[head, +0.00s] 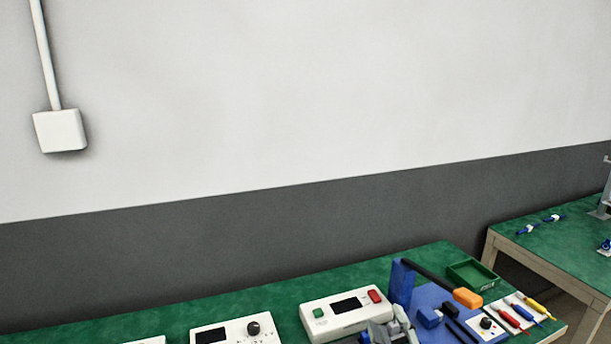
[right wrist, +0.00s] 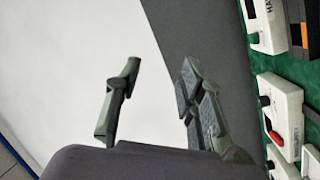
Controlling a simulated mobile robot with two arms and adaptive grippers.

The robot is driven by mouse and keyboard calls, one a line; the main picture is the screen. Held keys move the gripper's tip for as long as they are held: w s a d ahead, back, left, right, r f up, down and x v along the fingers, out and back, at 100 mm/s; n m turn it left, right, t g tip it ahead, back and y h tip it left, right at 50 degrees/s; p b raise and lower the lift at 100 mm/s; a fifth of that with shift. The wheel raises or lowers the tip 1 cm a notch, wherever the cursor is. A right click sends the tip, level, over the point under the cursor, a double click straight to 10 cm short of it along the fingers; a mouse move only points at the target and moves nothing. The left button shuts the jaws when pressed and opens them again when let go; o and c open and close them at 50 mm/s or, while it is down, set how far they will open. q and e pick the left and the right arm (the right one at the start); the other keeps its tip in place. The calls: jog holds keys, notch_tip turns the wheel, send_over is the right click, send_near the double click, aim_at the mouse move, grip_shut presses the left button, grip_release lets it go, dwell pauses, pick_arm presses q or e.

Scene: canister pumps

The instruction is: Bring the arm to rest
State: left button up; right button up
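My right gripper (head: 388,328) shows at the bottom edge of the head view, in front of the workbench (head: 290,295) and the white box with the red button. Only its grey upper part is in the picture there. In the right wrist view my right gripper (right wrist: 160,67) has its two fingers spread apart with nothing between them; wall is behind them. My left gripper is in neither view.
A white box with green and red buttons (head: 340,312), a white box with a black knob (head: 236,332), a blue mat (head: 432,296) with tools and a green tray (head: 472,274) are on the bench. A second green-topped table (head: 560,240) stands right.

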jog(key=s+d+f+m+g+h, duration=0.1)
jog(key=s+d+f+m+g, duration=0.3)
jog(key=f, duration=0.4)
jog(key=s+d+f+m+g+h, duration=0.2)
jog(key=s+f+m+g, duration=0.15)
jog(key=s+f, duration=0.35)
jog(key=s+f+m+g+y, duration=0.2)
jog(key=s+f+g, duration=0.7)
jog(key=s, duration=0.6)
notch_tip(320, 180, down, 27)
jog(key=s, duration=0.2)
jog(key=s+d+f+g, duration=0.1)
jog(key=s+d+f, duration=0.1)
jog(key=s+f, duration=1.3)
jog(key=shift+s+d+h, duration=0.25)
jog(key=shift+s+h, duration=0.05)
jog(key=shift+s, duration=0.15)
